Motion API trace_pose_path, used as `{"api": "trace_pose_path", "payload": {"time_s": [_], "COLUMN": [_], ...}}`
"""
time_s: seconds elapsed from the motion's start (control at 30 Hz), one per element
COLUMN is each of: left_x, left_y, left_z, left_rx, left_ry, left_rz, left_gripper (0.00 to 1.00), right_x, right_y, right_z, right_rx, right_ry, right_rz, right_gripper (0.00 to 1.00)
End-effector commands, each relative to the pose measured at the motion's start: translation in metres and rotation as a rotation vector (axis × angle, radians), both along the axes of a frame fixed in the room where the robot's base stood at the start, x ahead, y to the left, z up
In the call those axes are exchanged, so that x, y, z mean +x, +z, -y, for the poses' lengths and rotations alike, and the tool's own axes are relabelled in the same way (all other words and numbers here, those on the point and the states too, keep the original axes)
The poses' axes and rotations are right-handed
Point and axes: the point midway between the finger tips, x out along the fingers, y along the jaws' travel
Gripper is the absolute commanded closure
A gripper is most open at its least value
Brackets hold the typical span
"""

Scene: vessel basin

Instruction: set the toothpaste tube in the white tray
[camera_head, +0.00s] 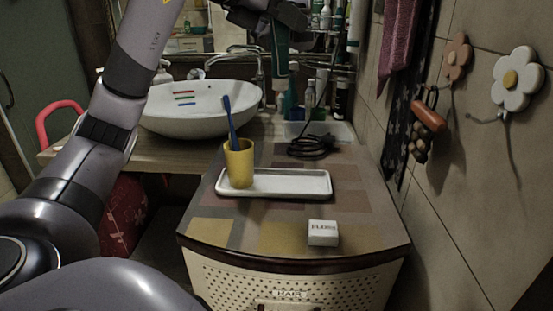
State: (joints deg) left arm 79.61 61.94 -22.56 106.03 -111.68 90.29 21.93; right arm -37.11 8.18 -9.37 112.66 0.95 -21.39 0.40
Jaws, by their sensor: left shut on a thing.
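My left gripper (279,24) is at the top of the head view, shut on a dark teal tube (281,58), which looks like the toothpaste tube. The tube hangs roughly upright in the air, its upper end hidden by the gripper. The white tray (300,192) lies on the patterned cabinet top, below the tube in the picture. A yellow cup (240,167) with a blue toothbrush (230,122) stands at the tray's left end. The middle and right of the tray are bare. My right gripper is not in view.
A white floss box (322,234) sits in front of the tray. A dark coiled cord (311,146) lies behind it, near a bin of bottles (323,130). A white basin (200,112) stands at the back left. The tiled wall (450,190) bounds the right side.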

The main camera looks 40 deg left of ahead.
Motion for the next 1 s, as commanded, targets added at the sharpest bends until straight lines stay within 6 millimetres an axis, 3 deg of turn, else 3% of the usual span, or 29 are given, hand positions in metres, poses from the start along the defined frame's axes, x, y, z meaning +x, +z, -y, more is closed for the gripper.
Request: {"api": "trace_pose_path", "payload": {"time_s": [0.17, 0.73, 1.0], "left_x": [0.0, -0.001, 0.0], "left_y": [-0.016, -0.141, -0.164], "left_z": [-0.002, -0.002, -0.001], "left_rx": [0.0, 0.002, 0.0], "left_ry": [0.004, 0.004, 0.003], "left_rz": [-0.003, -0.005, 0.0], "left_gripper": [1.0, 1.0, 1.0], "right_x": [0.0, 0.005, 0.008], "right_y": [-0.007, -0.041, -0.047], "right_z": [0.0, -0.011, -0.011], "right_rx": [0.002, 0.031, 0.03], "right_ry": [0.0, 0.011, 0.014], "right_rz": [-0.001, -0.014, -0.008], "right_gripper": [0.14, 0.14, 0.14]}}
